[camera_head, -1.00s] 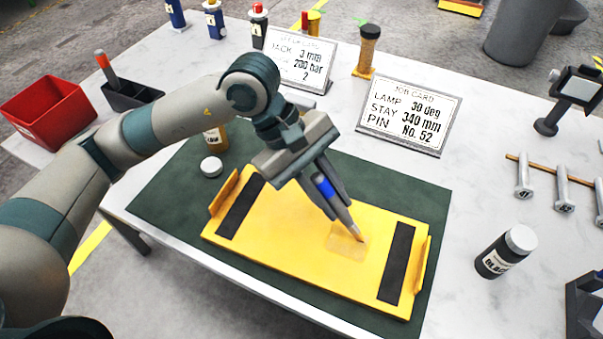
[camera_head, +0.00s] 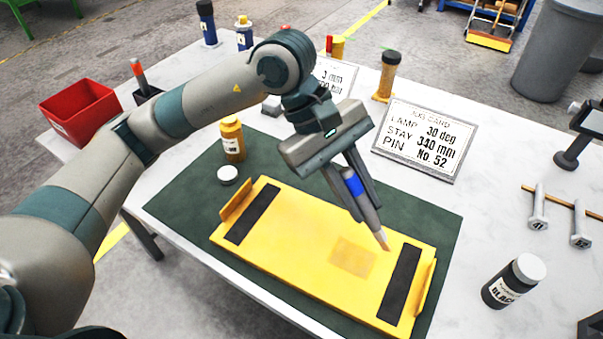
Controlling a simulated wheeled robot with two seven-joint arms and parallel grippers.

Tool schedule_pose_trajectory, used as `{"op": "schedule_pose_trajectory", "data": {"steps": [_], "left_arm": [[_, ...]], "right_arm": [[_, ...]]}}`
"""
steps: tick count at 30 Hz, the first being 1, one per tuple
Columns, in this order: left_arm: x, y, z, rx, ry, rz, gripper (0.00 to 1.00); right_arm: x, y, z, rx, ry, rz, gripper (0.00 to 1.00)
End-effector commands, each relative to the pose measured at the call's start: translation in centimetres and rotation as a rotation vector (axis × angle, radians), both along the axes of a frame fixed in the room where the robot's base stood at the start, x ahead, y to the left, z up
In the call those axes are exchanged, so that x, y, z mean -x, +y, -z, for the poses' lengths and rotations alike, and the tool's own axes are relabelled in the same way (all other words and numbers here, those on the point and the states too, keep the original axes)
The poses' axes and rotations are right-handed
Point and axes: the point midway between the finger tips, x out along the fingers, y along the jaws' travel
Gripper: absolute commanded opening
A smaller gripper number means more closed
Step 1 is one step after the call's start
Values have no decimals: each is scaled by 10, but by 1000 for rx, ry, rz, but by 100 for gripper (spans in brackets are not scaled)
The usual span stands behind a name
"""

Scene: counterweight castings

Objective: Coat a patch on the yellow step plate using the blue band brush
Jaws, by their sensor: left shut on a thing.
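The yellow step plate (camera_head: 290,240) lies on a dark green mat, with a black strip near each end and an upturned yellow lip at each end. A slightly darker, roughly square patch (camera_head: 353,257) shows on its right half. My left gripper (camera_head: 357,192) is shut on the blue band brush (camera_head: 354,185), which points down and to the right. The pale bristle tip is just right of the patch, near the right black strip; I cannot tell whether it touches the plate. My right gripper is not in view.
An open-looking yellow bottle (camera_head: 232,140) and a white cap (camera_head: 228,174) stand behind the plate's left end. A black-labelled jar (camera_head: 512,283) stands to the right. The job card (camera_head: 425,138) and an amber container (camera_head: 386,76) are behind. A red bin (camera_head: 78,112) is far left.

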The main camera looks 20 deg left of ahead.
Motion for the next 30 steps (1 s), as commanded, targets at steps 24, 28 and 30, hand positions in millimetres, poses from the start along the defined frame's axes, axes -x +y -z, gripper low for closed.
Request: {"op": "schedule_pose_trajectory", "data": {"steps": [24, 28, 30], "left_arm": [[-3, 3, -22, 0, 0, -2, 0], [-3, 3, -22, 0, 0, -2, 0], [-3, 3, -22, 0, 0, -2, 0]], "right_arm": [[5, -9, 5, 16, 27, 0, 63], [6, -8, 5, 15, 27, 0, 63], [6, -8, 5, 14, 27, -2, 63]]}}
